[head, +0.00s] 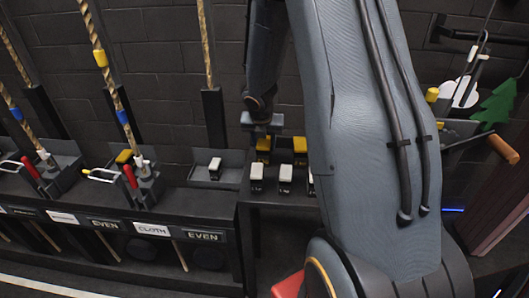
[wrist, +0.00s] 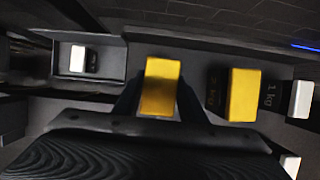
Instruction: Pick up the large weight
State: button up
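A weight with a yellow top (head: 264,144) stands at the back of the dark shelf in the head view, directly below my gripper (head: 262,130). In the wrist view its yellow top (wrist: 162,85) lies between my two dark fingers (wrist: 161,100). The fingers are spread, one on each side of it, and I see no lift. A second yellow-topped weight (head: 300,145) stands to its right; in the wrist view this one (wrist: 243,95) has a "2 kg" marking beside it. The lower sides of the weight between my fingers are hidden.
Smaller white-topped weights (head: 257,172) (head: 286,173) stand in front of the yellow ones. Another white-topped weight (head: 215,164) sits in a bay to the left. Ropes, handled holders and labels such as "EVEN" (head: 203,237) line the left. A dark block wall stands behind.

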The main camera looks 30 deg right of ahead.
grip_shut()
jog(key=shift+w+r, duration=0.1)
jog(key=shift+r, duration=0.1)
